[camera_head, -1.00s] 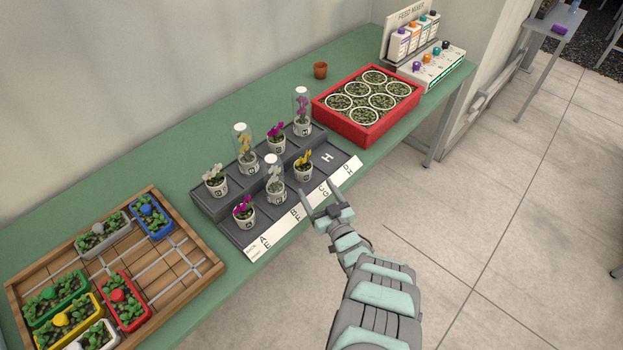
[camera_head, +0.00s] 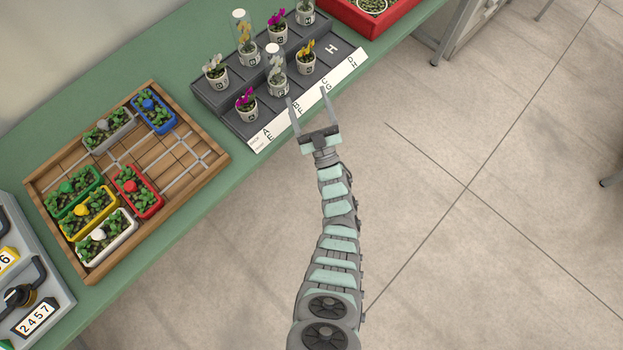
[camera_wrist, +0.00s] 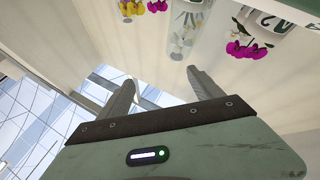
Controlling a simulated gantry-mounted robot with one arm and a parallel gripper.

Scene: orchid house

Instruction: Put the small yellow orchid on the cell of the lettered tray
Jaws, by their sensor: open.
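The small yellow orchid (camera_head: 307,56) stands uncovered in a pale pot in the front row of the dark grey lettered tray (camera_head: 235,121). Another, taller yellow orchid (camera_head: 246,42) stands under a clear dome in the back row. The front-row cell marked H (camera_head: 331,48), right of the small yellow orchid, is empty. My gripper (camera_head: 307,96) is open and empty, its fingers pointing toward the tray's white front label strip. Its fingers also show in the wrist view (camera_wrist: 163,82), with yellow blooms (camera_wrist: 155,6) at the top edge there.
A domed white orchid (camera_head: 277,77) and a magenta orchid (camera_head: 246,100) share the front row. More orchids stand behind. A wooden tray (camera_head: 172,150) of coloured planters lies left, a red crate (camera_head: 376,28) right. Open floor lies in front of the bench.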

